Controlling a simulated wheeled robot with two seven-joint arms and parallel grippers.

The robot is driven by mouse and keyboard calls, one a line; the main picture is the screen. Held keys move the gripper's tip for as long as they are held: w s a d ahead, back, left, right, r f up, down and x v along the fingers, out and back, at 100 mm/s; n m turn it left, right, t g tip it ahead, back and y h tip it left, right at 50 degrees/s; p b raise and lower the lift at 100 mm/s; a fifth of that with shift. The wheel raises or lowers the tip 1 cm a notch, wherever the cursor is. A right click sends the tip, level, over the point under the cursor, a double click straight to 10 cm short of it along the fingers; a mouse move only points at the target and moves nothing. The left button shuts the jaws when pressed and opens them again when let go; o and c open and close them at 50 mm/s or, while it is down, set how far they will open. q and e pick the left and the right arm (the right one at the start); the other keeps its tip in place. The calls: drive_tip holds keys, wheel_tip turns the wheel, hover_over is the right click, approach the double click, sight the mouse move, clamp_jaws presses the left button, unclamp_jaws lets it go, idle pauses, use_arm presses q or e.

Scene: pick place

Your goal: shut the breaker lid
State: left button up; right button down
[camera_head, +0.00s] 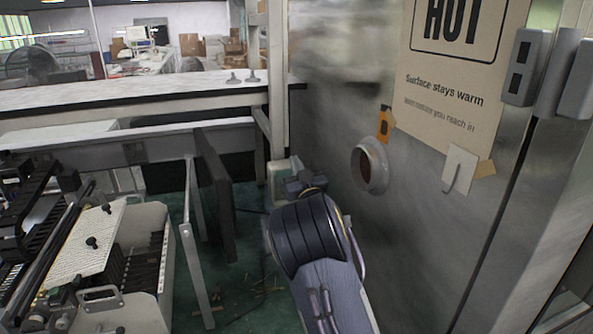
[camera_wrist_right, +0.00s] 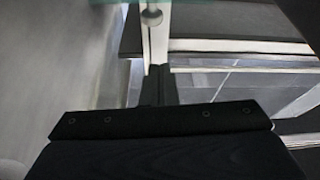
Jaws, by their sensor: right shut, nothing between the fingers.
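My right arm comes up from the bottom of the head view, and its dark right gripper (camera_head: 306,183) is at the far end, largely hidden behind the wrist. In the right wrist view the gripper (camera_wrist_right: 158,85) is shut with nothing in it. A small pale greenish box (camera_head: 283,180), which may be the breaker box, is just behind and left of the gripper, partly covered by it. I cannot make out its lid or whether they touch. A pale green strip (camera_wrist_right: 215,7) crosses the top of the wrist view. My left gripper is not in view.
A metal wall (camera_head: 420,215) with a round port (camera_head: 369,166), an orange tag (camera_head: 385,125) and a warning sign (camera_head: 455,90) stands close on the right. A dark upright panel (camera_head: 215,195) and a white bin (camera_head: 135,235) are left. Green floor shows between.

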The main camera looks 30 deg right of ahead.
drive_tip(key=f, duration=0.3)
drive_tip(key=shift+w+d+f+p, duration=0.2)
drive_tip(key=shift+d+f+p, duration=0.1)
drive_tip(key=shift+f, duration=0.1)
